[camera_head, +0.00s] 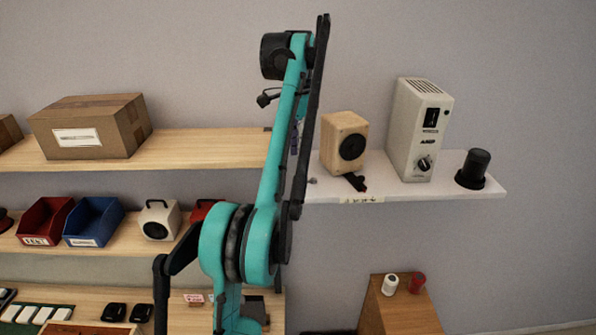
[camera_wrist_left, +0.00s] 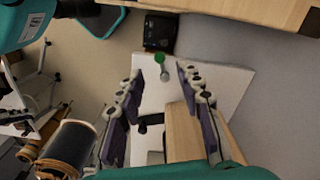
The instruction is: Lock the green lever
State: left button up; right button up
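The green lever (camera_wrist_left: 159,58) shows in the left wrist view as a small green knob beside a short metallic piece, near the white shelf's edge. In the head view my arm hides it. My left gripper (camera_wrist_left: 159,72) is open, with its two purple-padded fingers apart. The lever appears between and just beyond the fingertips, with gaps on both sides. I cannot tell its depth from them. In the head view the gripper is mostly hidden behind my teal arm. My right gripper is in neither view.
The white shelf (camera_head: 475,191) holds a wooden speaker (camera_head: 344,140), a white amplifier (camera_head: 420,128) and a black cylinder (camera_head: 473,170). A black clamp-like part (camera_head: 356,182) sits before the speaker. A cardboard box (camera_head: 92,127) stands on the wooden shelf (camera_head: 205,147). The wall space above is clear.

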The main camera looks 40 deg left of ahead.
aim_at(298, 177)
pick_arm(q)
notch_tip(298, 177, down, 7)
jog(key=shift+f+b, duration=0.2)
jog(key=shift+b, duration=0.15)
grip_shut()
